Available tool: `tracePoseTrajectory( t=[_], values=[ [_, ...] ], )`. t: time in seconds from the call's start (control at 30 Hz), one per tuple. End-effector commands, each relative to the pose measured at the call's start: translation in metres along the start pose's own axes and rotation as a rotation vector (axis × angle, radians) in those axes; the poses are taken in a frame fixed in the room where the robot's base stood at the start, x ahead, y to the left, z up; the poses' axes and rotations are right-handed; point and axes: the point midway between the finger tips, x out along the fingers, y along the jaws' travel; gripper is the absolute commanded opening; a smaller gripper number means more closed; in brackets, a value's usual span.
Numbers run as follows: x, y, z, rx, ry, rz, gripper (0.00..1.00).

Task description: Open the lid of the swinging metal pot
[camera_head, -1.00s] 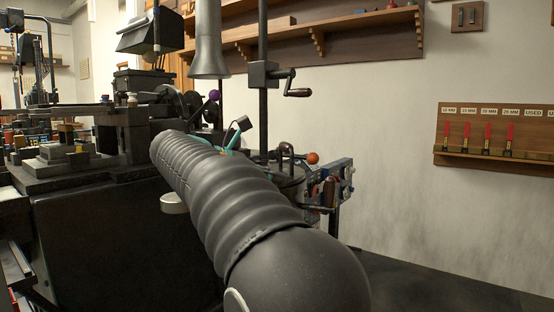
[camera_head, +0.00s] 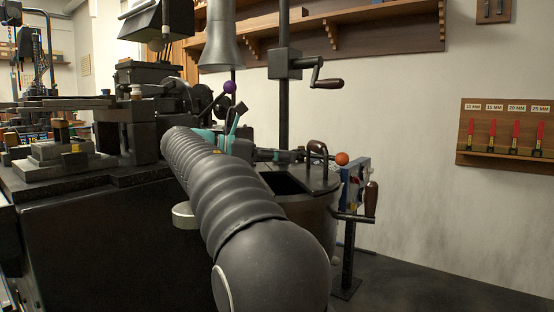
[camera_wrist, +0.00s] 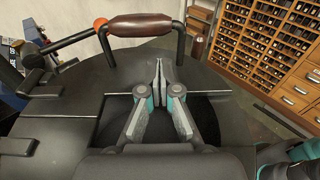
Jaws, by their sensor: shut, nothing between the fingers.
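The metal pot (camera_head: 312,215) is a dark round vessel right of my arm. Its flat lid (camera_head: 318,178) carries an upright brown handle (camera_head: 318,147), which also shows at the top of the wrist view (camera_wrist: 140,24). A dark opening (camera_head: 284,182) shows in the pot's top; in the wrist view it lies below my fingers (camera_wrist: 203,122). My gripper (camera_head: 299,156) reaches over the pot from the left. In the wrist view my gripper (camera_wrist: 165,77) has its tips together and empty, just short of the handle; I cannot tell whether they touch the lid.
A lever with an orange ball (camera_head: 342,158) stands close to the handle. A crank with a brown grip (camera_head: 371,198) is at the pot's right. A column with a crank (camera_head: 285,62) rises behind. A dark machine (camera_head: 90,235) stands left. Floor at right (camera_head: 440,285) is clear.

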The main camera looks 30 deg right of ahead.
Motion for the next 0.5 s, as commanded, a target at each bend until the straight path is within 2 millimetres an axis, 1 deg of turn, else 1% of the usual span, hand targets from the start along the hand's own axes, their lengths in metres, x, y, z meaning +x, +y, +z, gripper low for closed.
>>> tracePoseTrajectory(
  t=[0.03, 0.2, 0.4, 0.5],
  values=[
    [0.012, -0.001, -0.002, 0.001, 0.000, -0.006, 0.00],
    [0.041, -0.001, -0.002, 0.000, 0.000, -0.006, 0.00],
    [0.062, 0.000, -0.001, 0.000, 0.001, -0.002, 0.00],
    [0.066, 0.000, -0.001, 0.000, 0.001, 0.000, 0.00]
  ],
)
